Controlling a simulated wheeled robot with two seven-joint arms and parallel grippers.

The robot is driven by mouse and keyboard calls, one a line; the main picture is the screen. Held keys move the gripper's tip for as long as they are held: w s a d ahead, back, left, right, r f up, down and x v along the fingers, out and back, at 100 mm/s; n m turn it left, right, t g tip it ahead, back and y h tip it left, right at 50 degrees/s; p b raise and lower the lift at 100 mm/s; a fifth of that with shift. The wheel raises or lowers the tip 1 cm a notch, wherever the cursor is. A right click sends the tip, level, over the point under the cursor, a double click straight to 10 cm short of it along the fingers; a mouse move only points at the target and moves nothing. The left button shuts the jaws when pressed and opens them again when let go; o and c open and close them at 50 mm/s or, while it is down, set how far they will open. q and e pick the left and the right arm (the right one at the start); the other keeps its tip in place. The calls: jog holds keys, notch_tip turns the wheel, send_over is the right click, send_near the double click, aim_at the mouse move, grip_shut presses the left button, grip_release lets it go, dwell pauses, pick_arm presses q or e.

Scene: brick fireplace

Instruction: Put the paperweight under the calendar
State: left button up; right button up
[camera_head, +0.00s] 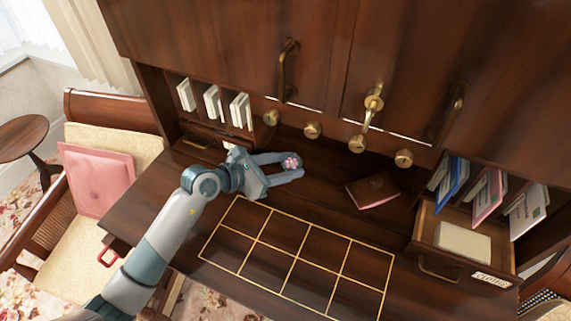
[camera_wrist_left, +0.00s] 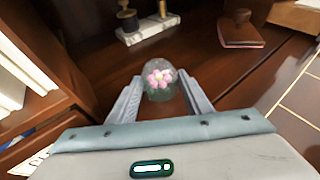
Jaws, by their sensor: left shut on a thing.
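The paperweight (camera_head: 291,162) is a small clear glass dome with pink flowers inside. My left gripper (camera_head: 293,169) is shut on it, with one finger on each side, over the back of the desktop. The left wrist view shows the paperweight (camera_wrist_left: 158,79) between the fingertips of my left gripper (camera_wrist_left: 160,92). I cannot make out a thing that is clearly the calendar. A gold-lined grid of several rectangular cells (camera_head: 297,258) lies on the desk in front of the gripper, and its cells look empty. My right gripper is not in view.
A dark red flat item (camera_head: 373,191) lies right of the gripper. An open drawer (camera_head: 426,232) and upright folders (camera_head: 489,192) are at the right. White books (camera_head: 240,111) stand in the left cubby. Brass knobs (camera_head: 357,144) line the space under the overhead cabinet.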

pick_arm(q)
jog(key=o, duration=1.4)
jog(key=shift+f, duration=0.1)
jog(key=shift+r, duration=0.2)
jog(key=shift+s+a+b, duration=0.3)
jog(key=shift+s+a, duration=0.05)
jog(key=shift+a, duration=0.15)
jog(key=b+v, duration=0.3)
jog(key=v, duration=0.7)
jog(key=shift+r+b, duration=0.2)
jog(key=shift+b, duration=0.15)
jog(key=shift+s+a+r, duration=0.2)
jog(key=shift+s+a, duration=0.05)
